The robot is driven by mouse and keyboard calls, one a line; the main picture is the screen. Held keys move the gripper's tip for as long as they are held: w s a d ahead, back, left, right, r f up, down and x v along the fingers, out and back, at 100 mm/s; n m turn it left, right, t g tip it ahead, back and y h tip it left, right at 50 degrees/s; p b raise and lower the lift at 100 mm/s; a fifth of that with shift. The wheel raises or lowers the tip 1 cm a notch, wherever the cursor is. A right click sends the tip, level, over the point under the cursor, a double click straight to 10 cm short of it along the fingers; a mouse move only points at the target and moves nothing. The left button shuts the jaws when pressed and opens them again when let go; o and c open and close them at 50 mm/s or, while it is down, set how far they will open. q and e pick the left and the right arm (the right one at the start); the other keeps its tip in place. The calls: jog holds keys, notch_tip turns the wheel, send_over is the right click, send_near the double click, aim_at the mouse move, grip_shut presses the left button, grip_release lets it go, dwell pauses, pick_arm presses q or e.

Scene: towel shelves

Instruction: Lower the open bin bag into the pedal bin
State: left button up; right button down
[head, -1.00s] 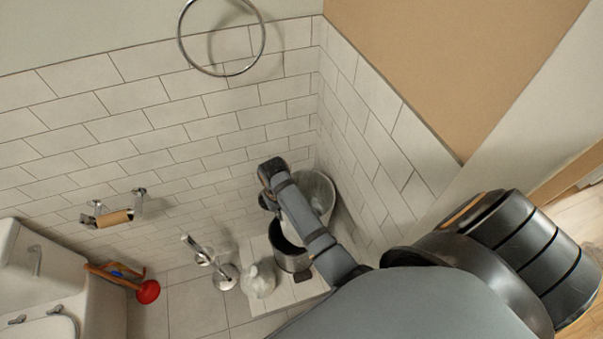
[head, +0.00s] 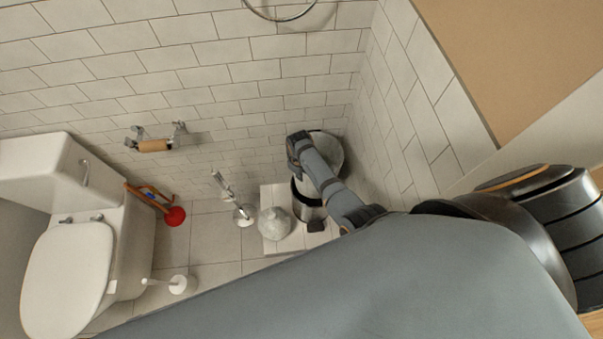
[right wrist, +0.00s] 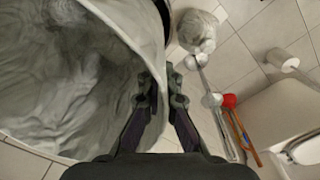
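The pedal bin (head: 309,211), steel with a dark rim, stands in the tiled corner, partly hidden by my right arm. The open bin bag (head: 333,146) is pale grey with a wide round mouth; in the head view it shows behind and right of my right gripper (head: 296,165). In the right wrist view the bag (right wrist: 60,85) fills the left side. There my right gripper's fingertips (right wrist: 162,85) are close together at the bag's rim and look shut on it. The bin's dark edge (right wrist: 163,14) shows at the top, beside the bag. My left gripper is out of view.
A knotted pale bag (head: 274,223) sits left of the bin on a pale mat (head: 268,196). A chrome stand (head: 243,213), a red plunger (head: 175,216), a white brush holder (head: 181,284) and the toilet (head: 68,265) are further left. Tiled walls close in behind and right.

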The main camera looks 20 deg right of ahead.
aim_at(301, 192)
pick_arm(q)
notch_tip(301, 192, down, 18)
jog(key=b, duration=1.8)
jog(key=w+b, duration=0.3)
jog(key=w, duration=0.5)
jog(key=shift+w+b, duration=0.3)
jog(key=shift+b, duration=0.05)
pick_arm(e)
notch_tip(301, 192, down, 28)
jog(key=shift+r, duration=0.25)
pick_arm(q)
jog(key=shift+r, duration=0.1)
pick_arm(e)
jog(key=shift+s+a, duration=0.1)
jog(key=c, duration=1.4)
grip_release()
jog(key=shift+c, duration=0.2)
jog(key=shift+r, duration=0.1)
notch_tip(301, 192, up, 12)
jog(key=shift+a+f, duration=0.1)
jog(key=shift+a, duration=0.05)
